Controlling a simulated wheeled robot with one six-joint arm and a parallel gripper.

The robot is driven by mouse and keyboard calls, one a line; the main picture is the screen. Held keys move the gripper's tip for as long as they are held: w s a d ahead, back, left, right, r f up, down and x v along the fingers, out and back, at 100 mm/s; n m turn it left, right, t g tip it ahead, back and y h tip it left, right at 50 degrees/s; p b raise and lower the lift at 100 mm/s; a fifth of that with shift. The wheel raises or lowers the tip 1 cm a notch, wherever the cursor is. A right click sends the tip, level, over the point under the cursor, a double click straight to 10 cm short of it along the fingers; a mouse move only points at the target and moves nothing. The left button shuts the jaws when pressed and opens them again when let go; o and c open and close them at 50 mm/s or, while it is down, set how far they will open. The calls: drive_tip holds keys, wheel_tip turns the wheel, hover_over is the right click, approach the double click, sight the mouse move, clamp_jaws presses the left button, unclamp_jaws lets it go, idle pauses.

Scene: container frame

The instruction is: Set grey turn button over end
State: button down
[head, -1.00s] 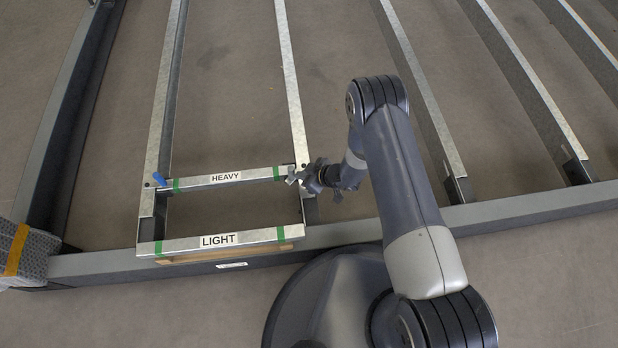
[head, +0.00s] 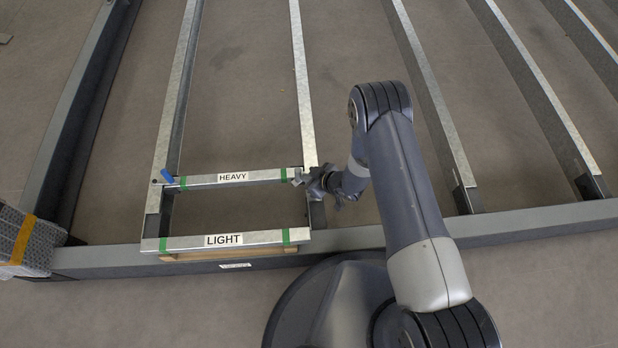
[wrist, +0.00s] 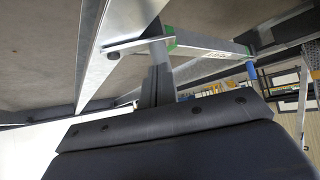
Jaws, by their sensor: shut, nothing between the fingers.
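The grey turn button (head: 298,180) is at the right end of the bar marked HEAVY (head: 233,177), by the right rail. In the wrist view a flat grey piece (wrist: 138,43), which looks like this button, reaches from the rail towards the green-taped bar end. My gripper (head: 312,181) is shut and empty, close to the right of the button. I cannot tell whether it touches the button, and my gripper partly hides this corner. A blue turn button (head: 167,175) is at the bar's left end; it also shows in the wrist view (wrist: 251,71).
The bar marked LIGHT (head: 224,240) lies nearer to me, along the dark frame beam (head: 345,234). Metal rails run away on both sides. A wrapped block with an orange strap (head: 28,240) stands at far left. Open floor shows between the rails.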

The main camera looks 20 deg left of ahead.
sight(298, 174)
drive_tip(key=shift+w+a+m+t+h+b, duration=0.1)
drive_tip(key=shift+a+m+t+h+b, duration=0.4)
drive_tip(key=shift+a+m+t+b, duration=1.15)
drive_tip(key=shift+a+g+b, duration=0.35)
drive_tip(key=shift+b, duration=0.3)
drive_tip(key=shift+d, duration=0.1)
